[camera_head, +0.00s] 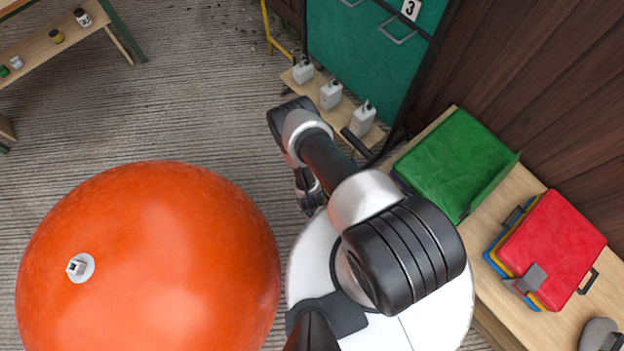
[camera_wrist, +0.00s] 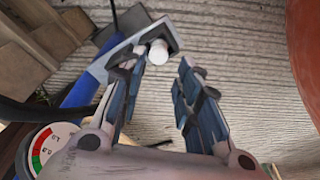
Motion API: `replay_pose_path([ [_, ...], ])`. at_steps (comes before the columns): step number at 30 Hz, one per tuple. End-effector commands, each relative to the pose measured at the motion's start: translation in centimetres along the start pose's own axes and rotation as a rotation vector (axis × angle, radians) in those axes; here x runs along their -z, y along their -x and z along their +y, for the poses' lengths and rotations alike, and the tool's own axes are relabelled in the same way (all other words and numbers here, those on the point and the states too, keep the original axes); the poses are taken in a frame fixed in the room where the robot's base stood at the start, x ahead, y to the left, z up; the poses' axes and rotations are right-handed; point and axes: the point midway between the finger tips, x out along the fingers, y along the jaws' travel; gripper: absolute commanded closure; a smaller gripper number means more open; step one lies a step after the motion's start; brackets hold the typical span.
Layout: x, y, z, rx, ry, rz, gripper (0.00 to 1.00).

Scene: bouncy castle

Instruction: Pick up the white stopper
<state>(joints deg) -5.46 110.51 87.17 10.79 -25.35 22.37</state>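In the head view my gripper (camera_head: 310,203) hangs to the right of the ball, partly hidden by my arm.
A blue tube (camera_wrist: 84,88) and a round gauge (camera_wrist: 48,146) are close by my gripper on the left. White bottles (camera_head: 331,94) stand on a shelf beside a teal cabinet (camera_head: 365,50). Green and red cases (camera_head: 553,248) lie on a bench at right.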

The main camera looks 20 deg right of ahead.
Motion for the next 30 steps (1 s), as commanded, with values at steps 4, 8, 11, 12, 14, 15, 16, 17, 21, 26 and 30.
replay_pose_path([
  [4, 0.0, -1.5, 0.0, 0.0, -0.001, -0.001, 0.69],
  [8, 0.0, -2.3, 0.1, 0.0, -0.001, 0.0, 0.69],
  [11, 0.0, -4.0, 0.1, 0.0, -0.001, 0.001, 0.69],
  [12, 0.0, -4.7, 0.2, -0.001, -0.002, 0.0, 0.69],
  [14, 0.0, -5.6, 0.2, 0.0, -0.002, 0.0, 0.69],
  [15, 0.0, -6.0, 0.2, 0.0, -0.002, 0.0, 0.69],
  [16, 0.1, -6.3, 0.2, 0.0, -0.001, 0.001, 0.69],
  [17, 0.1, -6.5, 0.2, 0.0, -0.001, 0.001, 0.69],
  [21, 0.1, -6.8, 0.2, 0.0, 0.0, -0.001, 0.69],
  [26, 0.1, -6.7, 0.2, 0.0, 0.0, 0.0, 0.7],
  [30, 0.1, -6.6, 0.2, 0.0, 0.0, 0.0, 0.79],
])
